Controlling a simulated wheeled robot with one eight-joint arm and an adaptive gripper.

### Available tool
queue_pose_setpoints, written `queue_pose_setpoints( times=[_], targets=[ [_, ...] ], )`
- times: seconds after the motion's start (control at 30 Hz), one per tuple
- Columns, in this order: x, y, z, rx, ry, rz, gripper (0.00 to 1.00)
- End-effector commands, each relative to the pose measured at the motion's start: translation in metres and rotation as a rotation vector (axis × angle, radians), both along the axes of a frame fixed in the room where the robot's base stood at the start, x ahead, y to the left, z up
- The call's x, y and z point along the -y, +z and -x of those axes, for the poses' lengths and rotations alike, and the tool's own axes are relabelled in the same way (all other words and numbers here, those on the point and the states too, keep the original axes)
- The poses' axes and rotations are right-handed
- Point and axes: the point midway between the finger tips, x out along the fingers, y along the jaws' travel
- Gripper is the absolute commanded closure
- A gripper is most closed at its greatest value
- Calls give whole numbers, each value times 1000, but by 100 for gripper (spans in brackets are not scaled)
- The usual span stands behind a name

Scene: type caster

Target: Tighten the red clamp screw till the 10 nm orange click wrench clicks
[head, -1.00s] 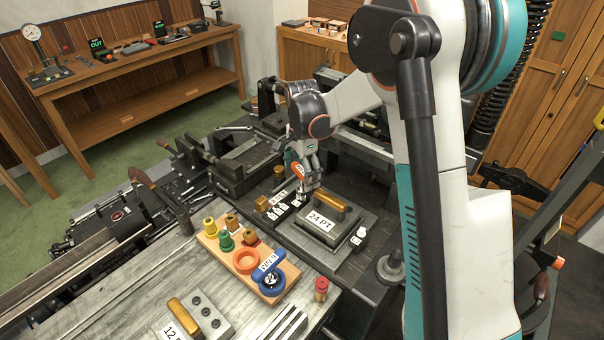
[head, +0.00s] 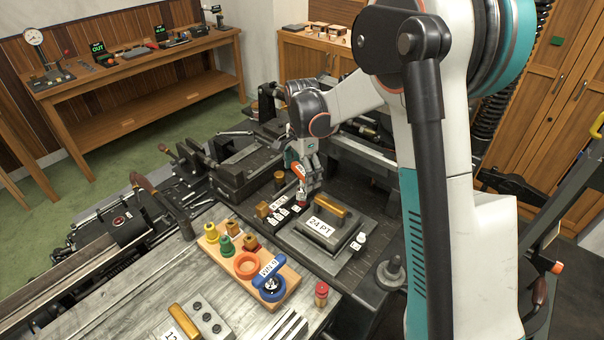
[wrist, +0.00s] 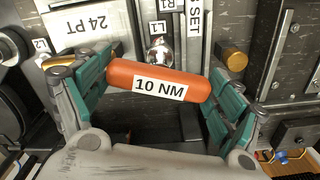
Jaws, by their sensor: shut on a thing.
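My gripper (wrist: 160,98) is shut on the orange click wrench (wrist: 155,83), whose handle is labelled 10 NM and lies across between the two teal fingers. In the head view my gripper (head: 303,168) holds the orange wrench (head: 299,170) above a row of small labelled parts on the dark machine bed. In the wrist view a shiny round metal part (wrist: 159,52) shows just beyond the handle, near an L1 label. The wrench's working end is hidden. I cannot clearly make out the red clamp screw.
A 24 PT block (head: 326,228) with a brass handle stands close to the gripper. A wooden rack (head: 285,284) holds coloured knobs, an orange ring and a blue labelled tool. A small red-topped piece (head: 321,290) stands nearby. A brass knob (wrist: 235,60) lies right of the wrench.

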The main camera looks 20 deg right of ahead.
Motion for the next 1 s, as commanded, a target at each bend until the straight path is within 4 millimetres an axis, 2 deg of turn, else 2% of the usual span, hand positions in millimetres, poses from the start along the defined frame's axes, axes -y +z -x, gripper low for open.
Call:
queue_pose_setpoints(
  times=[0.37,0.8,1.0],
  targets=[
    [0,11,0,0,0,0,71],
    [0,47,0,0,0,0,71],
    [0,48,0,0,0,0,71]
  ],
)
